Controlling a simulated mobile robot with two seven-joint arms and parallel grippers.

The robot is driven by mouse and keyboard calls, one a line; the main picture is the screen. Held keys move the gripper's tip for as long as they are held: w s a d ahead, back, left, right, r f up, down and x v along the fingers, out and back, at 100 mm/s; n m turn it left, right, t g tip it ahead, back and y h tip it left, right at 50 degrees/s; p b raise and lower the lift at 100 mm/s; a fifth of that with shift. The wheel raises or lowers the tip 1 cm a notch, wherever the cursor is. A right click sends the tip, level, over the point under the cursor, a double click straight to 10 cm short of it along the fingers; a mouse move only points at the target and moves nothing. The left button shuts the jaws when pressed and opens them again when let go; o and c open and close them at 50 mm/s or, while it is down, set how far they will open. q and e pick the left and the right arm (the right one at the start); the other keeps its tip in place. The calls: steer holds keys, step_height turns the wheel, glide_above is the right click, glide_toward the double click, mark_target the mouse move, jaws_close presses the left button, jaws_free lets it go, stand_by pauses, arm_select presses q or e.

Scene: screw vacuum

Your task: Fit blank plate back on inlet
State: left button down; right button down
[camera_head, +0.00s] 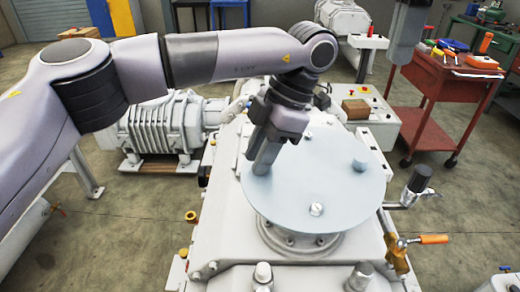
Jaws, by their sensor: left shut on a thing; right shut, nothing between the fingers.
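The blank plate (335,188) is a large pale blue-grey disc at the centre of the head view, with a small knob near its right edge and a round fitting near its front. My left gripper (264,168) reaches down to its left part and is shut on it; the fingers hide the exact grip point. The inlet (298,242) is a bolted round flange on top of the pump, showing below the plate's front edge. The plate covers most of it, and I cannot tell if they touch. My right gripper (402,55) is shut and empty at the upper right, away from the plate.
An orange-handled valve (430,239) and a dark-capped fitting (420,180) stand right of the plate. A red tool cart (450,90) is at the right. A ribbed grey pump (150,130) stands behind at the left. Open floor lies between cart and pump.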

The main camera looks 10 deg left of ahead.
arm_select(q)
steer(key=shift+r, duration=0.15)
stand_by(0.5)
steer(key=shift+p, duration=0.5)
steer(key=shift+a+g+y+p, duration=0.3)
steer(key=shift+g+p, duration=0.2)
steer(key=shift+p, duration=0.15)
steer(key=shift+s+d, duration=0.1)
steer(key=shift+d, duration=0.1)
stand_by(1.0)
steer(key=shift+f, duration=0.8)
steer(key=c, duration=0.8)
jaws_free()
steer(key=shift+d+r, duration=0.15)
steer(key=shift+r, duration=0.25)
steer(key=shift+p+v, duration=0.45)
steer(key=shift+v, duration=2.9)
